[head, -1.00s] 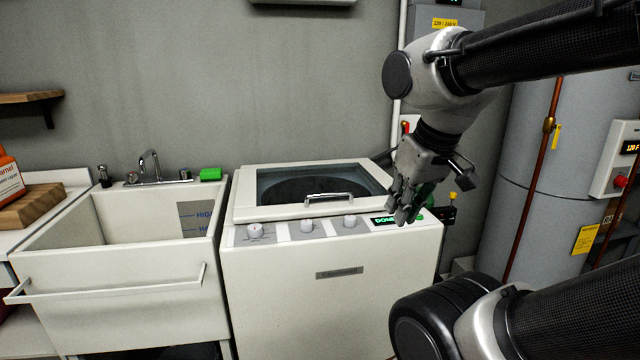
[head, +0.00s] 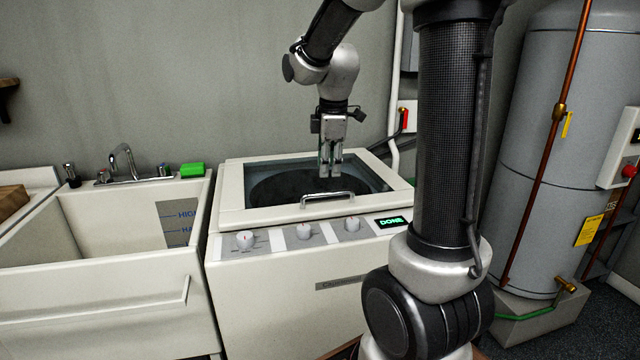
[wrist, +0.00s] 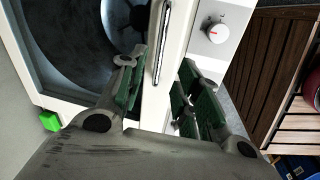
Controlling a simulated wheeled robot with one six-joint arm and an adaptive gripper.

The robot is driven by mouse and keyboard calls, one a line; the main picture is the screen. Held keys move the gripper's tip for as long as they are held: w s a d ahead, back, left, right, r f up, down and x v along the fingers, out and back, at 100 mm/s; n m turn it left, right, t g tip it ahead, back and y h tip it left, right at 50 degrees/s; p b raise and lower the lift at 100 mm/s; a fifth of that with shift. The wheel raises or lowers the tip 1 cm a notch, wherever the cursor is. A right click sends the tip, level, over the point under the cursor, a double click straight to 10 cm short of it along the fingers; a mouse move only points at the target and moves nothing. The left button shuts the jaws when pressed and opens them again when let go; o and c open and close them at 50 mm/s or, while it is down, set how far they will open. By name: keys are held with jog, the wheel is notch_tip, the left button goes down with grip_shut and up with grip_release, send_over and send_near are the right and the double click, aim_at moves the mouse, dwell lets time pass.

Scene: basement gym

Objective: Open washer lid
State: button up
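The washer (head: 290,290) stands against the wall, with its framed glass lid (head: 236,186) lying closed on top. A chrome handle (head: 327,199) runs along the lid's front edge. My gripper (head: 330,170) points down above the lid, near the handle. In the wrist view, my gripper (wrist: 158,95) has its green-padded fingers spread apart, with nothing between the pads. The handle (wrist: 162,45) shows just beyond the fingertips, between the two fingers. I cannot tell that any finger touches it.
A white utility sink (head: 110,260) with a faucet and a green sponge (head: 192,169) is left of the washer. A water heater (head: 550,170) with copper pipes stands at the right. Knobs (head: 303,231) and a lit "DONE" display (head: 391,222) line the washer's front panel.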

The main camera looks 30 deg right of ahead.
aim_at(327, 193)
jog(key=shift+n, duration=0.8)
jog(key=f, duration=0.2)
jog(key=w+f, duration=0.1)
jog(key=f, duration=0.4)
jog(key=shift+w+d+f, duration=0.2)
jog(key=shift+f, duration=0.15)
grip_shut()
